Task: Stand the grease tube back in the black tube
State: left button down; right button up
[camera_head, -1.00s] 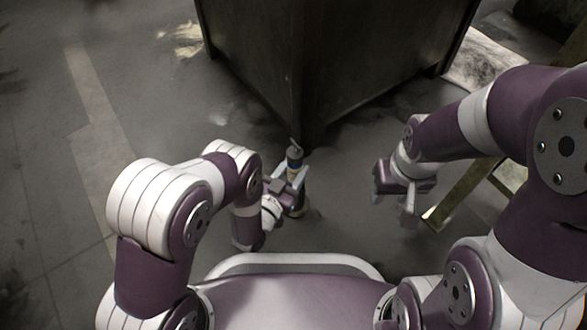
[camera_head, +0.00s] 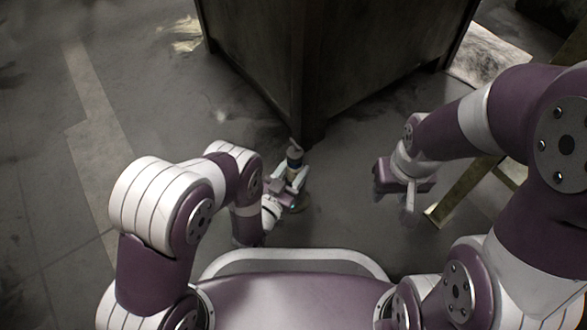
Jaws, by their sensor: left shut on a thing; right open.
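The grease tube (camera_head: 294,158) is a small dark cylinder with a grey top and nozzle, a bluish band and a paler part lower down. My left gripper (camera_head: 294,180) is shut on it, just in front of the dark cabinet's near corner. The tube looks close to upright. Its lower end is hidden by the gripper. I cannot clearly make out the black tube; only a dim round patch shows on the floor beside and below the gripper. My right gripper (camera_head: 393,197) is open and empty, well to the right of the grease tube.
A large dark cabinet (camera_head: 310,60) stands behind the grease tube, its lower corner pointing toward me. A yellowish metal frame (camera_head: 462,193) is at the right behind my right arm. The grey floor (camera_head: 120,110) at the left is clear.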

pick_arm(q)
jog(key=shift+f+b, duration=0.35)
jog(key=shift+f, duration=0.1)
jog(key=shift+c, duration=2.4)
grip_release()
